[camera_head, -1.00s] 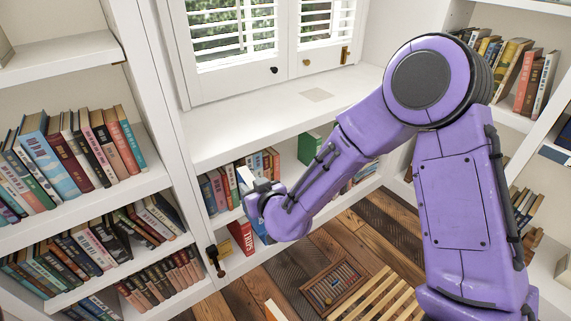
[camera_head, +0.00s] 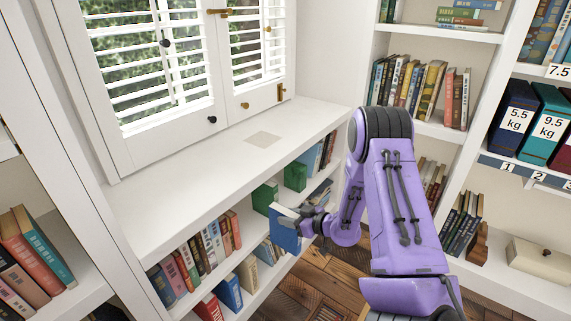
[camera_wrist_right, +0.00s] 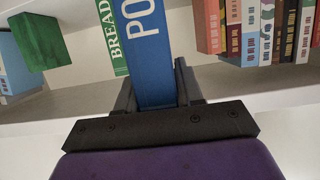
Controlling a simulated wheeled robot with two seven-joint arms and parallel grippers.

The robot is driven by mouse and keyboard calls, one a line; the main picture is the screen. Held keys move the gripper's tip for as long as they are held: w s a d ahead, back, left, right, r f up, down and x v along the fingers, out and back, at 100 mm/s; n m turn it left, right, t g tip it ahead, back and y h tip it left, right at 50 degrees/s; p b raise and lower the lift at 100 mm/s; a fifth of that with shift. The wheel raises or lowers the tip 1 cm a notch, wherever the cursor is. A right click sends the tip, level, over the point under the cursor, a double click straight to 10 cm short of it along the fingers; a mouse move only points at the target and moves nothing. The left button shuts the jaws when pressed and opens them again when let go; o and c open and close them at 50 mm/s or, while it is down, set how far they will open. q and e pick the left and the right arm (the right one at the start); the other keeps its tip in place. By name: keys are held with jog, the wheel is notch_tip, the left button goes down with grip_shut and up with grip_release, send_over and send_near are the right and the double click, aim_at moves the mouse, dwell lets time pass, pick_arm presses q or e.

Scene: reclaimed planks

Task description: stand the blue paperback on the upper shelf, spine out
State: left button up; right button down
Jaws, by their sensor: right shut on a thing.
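My right gripper (camera_head: 304,222) is shut on the blue paperback (camera_head: 283,230), in front of the low bookcase under the window. In the right wrist view the blue paperback (camera_wrist_right: 146,55) stands up between the two fingers, with large white letters "PO" facing the camera. The upper shelf (camera_head: 238,256) of this bookcase holds a row of books (camera_head: 208,247) left of the gripper. Whether the paperback touches the shelf I cannot tell. My left gripper is not in view.
Green blocks (camera_head: 265,196) (camera_head: 294,177) stand on the upper shelf near the held book. A green spine reading "BREAD" (camera_wrist_right: 110,38) shows beside the paperback in the wrist view, and a row of books (camera_wrist_right: 262,30) at right. The white counter (camera_head: 200,175) above is bare except for a flat square.

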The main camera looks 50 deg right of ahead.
jog(key=shift+w+a, duration=0.1)
jog(key=shift+a, duration=0.05)
jog(key=w+a+b, duration=0.1)
jog(key=w+b, duration=0.2)
jog(key=w, duration=1.3)
jog(key=shift+w+a, duration=0.2)
jog(key=shift+f, duration=0.25)
jog(key=c, duration=0.6)
grip_release()
jog(key=shift+c, duration=0.2)
jog(key=shift+s, duration=0.1)
